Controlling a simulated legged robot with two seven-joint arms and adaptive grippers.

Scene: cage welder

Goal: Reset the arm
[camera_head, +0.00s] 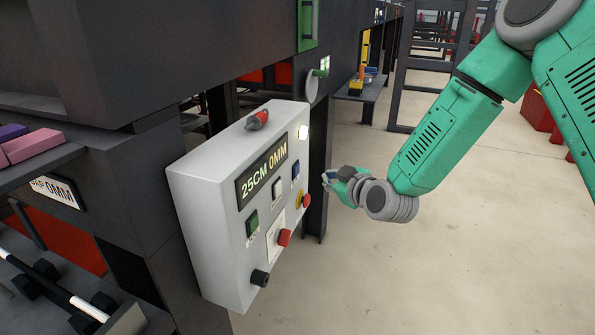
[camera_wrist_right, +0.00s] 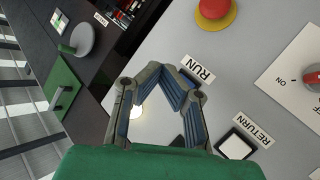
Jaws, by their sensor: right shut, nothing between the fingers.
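My right gripper (camera_head: 328,178) is shut and empty, held beside the grey control box (camera_head: 205,220) on its right. In the right wrist view its fingertips (camera_wrist_right: 163,70) come together in front of the panel, near the RUN label (camera_wrist_right: 198,70). I cannot tell whether they touch the panel. The box carries a display (camera_head: 262,173) reading 25CM 0MM, a green button (camera_head: 253,223), a white button (camera_head: 278,188), a blue button (camera_head: 295,169), a red knob (camera_head: 284,237) and a red emergency button on yellow (camera_head: 306,200). My left gripper is out of view.
A lit lamp (camera_head: 303,131) sits high on the panel, and a red and grey part (camera_head: 258,119) on the box top. The dark machine frame (camera_head: 130,200) stands at left. The concrete floor (camera_head: 420,270) at lower right is free.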

